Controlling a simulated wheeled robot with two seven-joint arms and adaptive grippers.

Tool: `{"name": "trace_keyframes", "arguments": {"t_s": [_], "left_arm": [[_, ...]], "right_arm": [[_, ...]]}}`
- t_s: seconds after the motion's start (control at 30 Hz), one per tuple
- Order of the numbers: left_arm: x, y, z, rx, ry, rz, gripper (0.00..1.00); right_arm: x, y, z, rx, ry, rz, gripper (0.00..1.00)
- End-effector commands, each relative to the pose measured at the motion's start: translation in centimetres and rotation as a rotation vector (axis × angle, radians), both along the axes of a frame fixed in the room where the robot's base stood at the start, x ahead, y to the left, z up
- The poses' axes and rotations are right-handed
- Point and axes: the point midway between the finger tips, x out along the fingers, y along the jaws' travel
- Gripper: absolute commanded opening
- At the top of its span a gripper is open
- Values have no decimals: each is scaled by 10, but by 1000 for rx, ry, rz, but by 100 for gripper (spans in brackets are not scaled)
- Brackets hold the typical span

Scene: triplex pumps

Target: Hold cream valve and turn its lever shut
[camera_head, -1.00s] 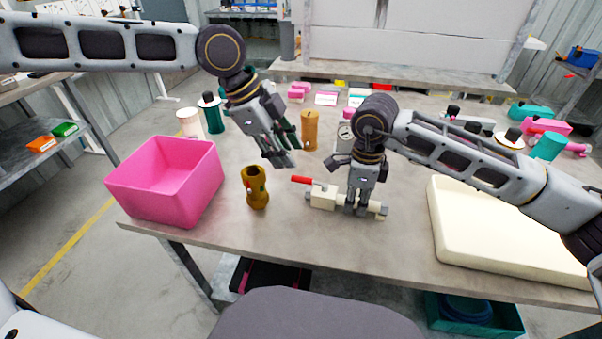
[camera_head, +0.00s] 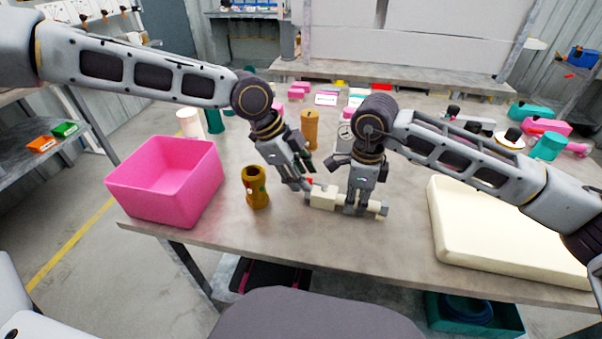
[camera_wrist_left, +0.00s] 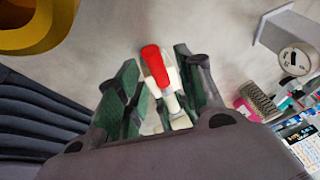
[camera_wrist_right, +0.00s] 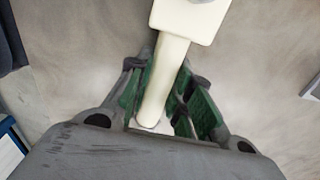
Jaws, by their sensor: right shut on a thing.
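The cream valve (camera_head: 325,199) lies on the table near its front edge, with its body to the left and a grey end fitting at the right. My right gripper (camera_head: 361,207) is shut on the valve's cream pipe, which also shows between its fingers in the right wrist view (camera_wrist_right: 166,85). The valve's red lever (camera_wrist_left: 155,66) lies between the spread green-padded fingers of my left gripper (camera_wrist_left: 158,85) in the left wrist view. In the head view my left gripper (camera_head: 302,183) covers most of the lever. I see room beside the lever, so the left fingers look open around it.
A brown-yellow fitting (camera_head: 255,188) stands just left of the left gripper. A brown cylinder (camera_head: 309,128) and a gauge (camera_head: 345,131) stand behind.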

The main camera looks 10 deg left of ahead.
Motion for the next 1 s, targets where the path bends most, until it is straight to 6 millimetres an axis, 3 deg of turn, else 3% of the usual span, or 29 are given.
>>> {"name": "trace_keyframes", "arguments": {"t_s": [0.13, 0.43, 1.0], "left_arm": [[0, 0, 0, 0, 0, 0, 37], [0, 0, 0, 0, 0, 0, 0], [-1, 0, 0, 1, 0, 18, 0]], "right_arm": [[0, 0, 0, 1, -1, 0, 0], [0, 0, 0, 1, -1, 0, 0], [0, 0, 0, 0, 0, 0, 0]]}}
